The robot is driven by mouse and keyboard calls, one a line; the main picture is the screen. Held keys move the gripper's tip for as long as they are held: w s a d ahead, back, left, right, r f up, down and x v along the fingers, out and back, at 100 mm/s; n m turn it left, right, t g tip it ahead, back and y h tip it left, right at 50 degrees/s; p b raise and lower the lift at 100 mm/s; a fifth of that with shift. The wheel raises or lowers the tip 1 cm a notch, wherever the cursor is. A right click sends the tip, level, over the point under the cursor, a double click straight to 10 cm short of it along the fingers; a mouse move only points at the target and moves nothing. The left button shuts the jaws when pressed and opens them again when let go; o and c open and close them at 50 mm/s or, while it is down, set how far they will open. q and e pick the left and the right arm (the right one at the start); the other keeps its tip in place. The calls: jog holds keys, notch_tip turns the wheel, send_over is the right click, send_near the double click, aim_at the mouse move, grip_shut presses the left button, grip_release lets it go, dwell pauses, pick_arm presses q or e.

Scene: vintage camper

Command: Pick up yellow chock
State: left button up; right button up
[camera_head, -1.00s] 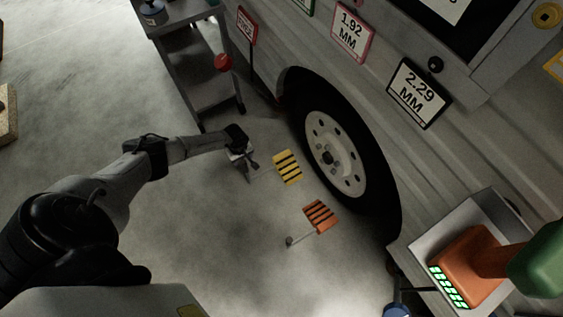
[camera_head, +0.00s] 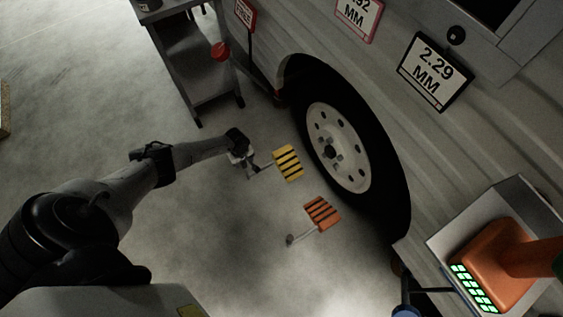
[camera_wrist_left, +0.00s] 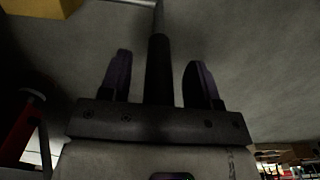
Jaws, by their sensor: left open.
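The yellow chock (camera_head: 288,163) with black stripes lies on the floor beside the camper's wheel (camera_head: 338,148). Its thin handle points left to my left gripper (camera_head: 249,168). In the left wrist view, my left gripper (camera_wrist_left: 157,66) is open, with purple-padded fingers on either side of a dark grip (camera_wrist_left: 160,66) on a thin metal rod. Gaps show between the grip and both fingers. A yellow part of the chock (camera_wrist_left: 40,7) shows at the top left. My right gripper is not in view.
An orange chock (camera_head: 321,213) with black stripes lies below the yellow one, its handle pointing left. A grey cart (camera_head: 190,60) stands at the top. The camper's side (camera_head: 400,130) rises on the right.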

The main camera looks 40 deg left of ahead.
pick_arm(q)
jog(key=shift+r, duration=0.1)
jog(key=shift+c, duration=0.4)
grip_shut()
dwell(0.8)
jog(key=shift+w+r, duration=0.1)
jog(key=shift+w, duration=0.05)
